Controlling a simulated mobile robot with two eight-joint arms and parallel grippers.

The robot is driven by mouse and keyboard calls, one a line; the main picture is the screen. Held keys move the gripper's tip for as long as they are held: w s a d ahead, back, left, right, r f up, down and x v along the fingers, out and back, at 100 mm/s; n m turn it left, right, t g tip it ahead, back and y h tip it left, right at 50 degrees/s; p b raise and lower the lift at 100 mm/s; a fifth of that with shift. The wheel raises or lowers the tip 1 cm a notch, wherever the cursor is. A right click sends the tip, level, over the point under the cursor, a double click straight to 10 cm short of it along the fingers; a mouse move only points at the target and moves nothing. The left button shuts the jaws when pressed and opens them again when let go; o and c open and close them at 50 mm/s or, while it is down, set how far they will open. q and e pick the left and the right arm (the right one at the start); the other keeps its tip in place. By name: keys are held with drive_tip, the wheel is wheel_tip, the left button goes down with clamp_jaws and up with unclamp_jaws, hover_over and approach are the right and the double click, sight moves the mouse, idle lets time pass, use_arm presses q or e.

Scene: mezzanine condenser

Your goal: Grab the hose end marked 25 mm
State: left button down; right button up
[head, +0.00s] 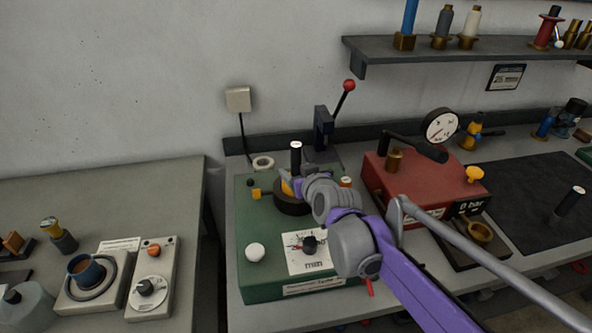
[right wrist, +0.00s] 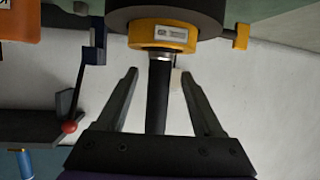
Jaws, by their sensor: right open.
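A black hose end (head: 296,160) with a white tip stands upright on the green machine (head: 262,293), above a dark round base. In the right wrist view the black hose end (right wrist: 158,97) runs between my two fingers, below a yellow collar (right wrist: 163,36) with a small label. No size marking can be read on it. My right gripper (right wrist: 159,74) is open, one finger on each side with gaps showing. In the head view the arm hides much of the gripper and the base. A second black cylinder with a white tip (head: 568,204) stands on the dark mat at right. My left gripper is out of view.
A lever with a red ball (head: 348,86) rises behind the green machine. A red box with a gauge (head: 441,127) stands close on the right. A shelf (head: 450,49) with several spools hangs above. A gap separates the left table (head: 120,195) from this bench.

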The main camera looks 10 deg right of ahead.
sight(292, 166)
drive_tip(key=x, duration=0.4)
drive_tip(key=shift+w, duration=0.25)
drive_tip(key=shift+s, duration=0.1)
clamp_jaws()
